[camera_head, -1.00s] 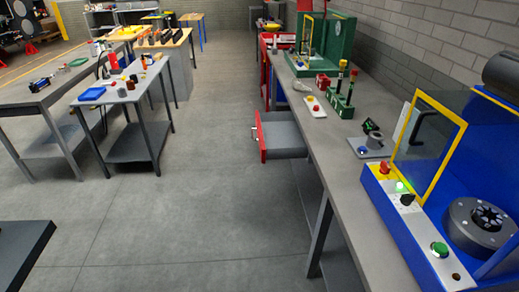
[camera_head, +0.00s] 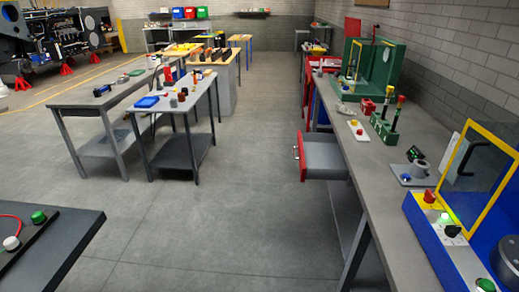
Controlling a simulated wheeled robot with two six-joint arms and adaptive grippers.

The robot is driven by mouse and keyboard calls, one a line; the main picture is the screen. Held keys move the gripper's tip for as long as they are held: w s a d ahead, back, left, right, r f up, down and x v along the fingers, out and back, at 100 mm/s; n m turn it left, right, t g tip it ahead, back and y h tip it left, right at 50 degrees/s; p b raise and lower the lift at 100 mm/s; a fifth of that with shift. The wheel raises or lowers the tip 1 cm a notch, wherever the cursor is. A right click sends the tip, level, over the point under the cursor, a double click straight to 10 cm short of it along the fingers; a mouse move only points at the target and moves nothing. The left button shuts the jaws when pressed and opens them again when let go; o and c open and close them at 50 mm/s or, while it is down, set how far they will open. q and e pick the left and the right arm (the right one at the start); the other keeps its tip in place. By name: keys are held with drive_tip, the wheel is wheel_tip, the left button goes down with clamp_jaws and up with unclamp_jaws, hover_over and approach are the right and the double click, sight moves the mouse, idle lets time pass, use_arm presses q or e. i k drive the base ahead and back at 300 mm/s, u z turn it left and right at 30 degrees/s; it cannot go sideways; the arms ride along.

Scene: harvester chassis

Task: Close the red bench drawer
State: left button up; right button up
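The bench drawer (camera_head: 324,154) is pulled out from the left side of the long grey bench (camera_head: 366,160) on the right. Its red front panel (camera_head: 302,157) faces left, with a small handle on it, and its grey tray shows between the panel and the bench. The inside looks empty from here. Neither of my grippers shows in the head view.
A dark table (camera_head: 55,250) with buttons is at the lower left. Grey tables (camera_head: 110,105) with tools stand further left. A blue machine (camera_head: 440,245) with a yellow-framed guard sits on the bench at right. The floor (camera_head: 230,215) between is clear.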

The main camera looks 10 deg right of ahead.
sight(320, 157)
drive_tip(key=u, duration=0.4)
drive_tip(key=i, duration=0.75)
drive_tip(key=z, duration=0.55)
drive_tip(key=i, duration=0.65)
drive_tip(key=z, duration=0.8)
drive_tip(key=k, duration=0.6)
drive_tip(key=u, duration=0.45)
drive_tip(key=i, duration=1.05)
drive_tip(key=z, duration=0.45)
drive_tip(key=i, duration=0.75)
drive_tip(key=z, duration=0.55)
